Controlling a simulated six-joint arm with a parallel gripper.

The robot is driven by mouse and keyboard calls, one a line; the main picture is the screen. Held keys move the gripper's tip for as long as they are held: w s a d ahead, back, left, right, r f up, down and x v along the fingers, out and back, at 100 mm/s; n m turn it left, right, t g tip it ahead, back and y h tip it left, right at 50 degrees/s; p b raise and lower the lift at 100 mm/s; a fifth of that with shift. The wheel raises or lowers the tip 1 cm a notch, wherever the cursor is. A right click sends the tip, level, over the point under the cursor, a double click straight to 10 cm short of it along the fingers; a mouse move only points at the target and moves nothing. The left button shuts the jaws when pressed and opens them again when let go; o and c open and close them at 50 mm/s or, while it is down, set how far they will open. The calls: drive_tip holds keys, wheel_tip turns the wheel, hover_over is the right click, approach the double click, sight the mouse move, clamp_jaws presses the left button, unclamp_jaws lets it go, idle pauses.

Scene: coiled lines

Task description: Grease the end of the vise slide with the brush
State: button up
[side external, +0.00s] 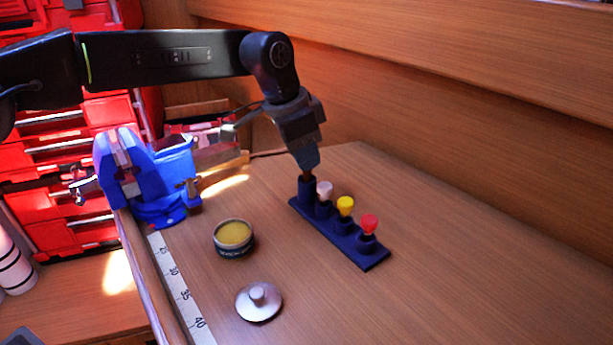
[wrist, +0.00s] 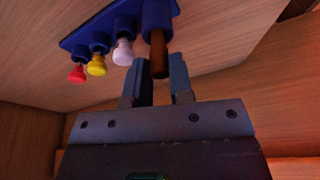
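The brush shows as a brown handle (wrist: 158,54) standing upright in the end socket of a dark blue rack (side external: 345,239). My gripper (side external: 308,168) is just above that socket, pointing down. In the wrist view its two fingers (wrist: 157,82) stand on either side of the handle, very close to it. I cannot tell whether they press on it. The bristles are hidden in the socket. The blue vise (side external: 150,185) stands at the table's left edge; its slide end is not clear. An open round tin of yellow grease (side external: 234,235) sits on the table.
White (side external: 324,189), yellow (side external: 345,204) and red (side external: 369,222) knobbed tools stand in the rack beside the brush. A silver lid (side external: 258,300) lies in front of the tin. A ruler strip (side external: 178,285) runs along the left edge. The table's right side is clear.

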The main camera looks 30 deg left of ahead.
clamp_jaws()
drive_tip(key=shift+r, duration=0.15)
drive_tip(key=shift+r, duration=3.15)
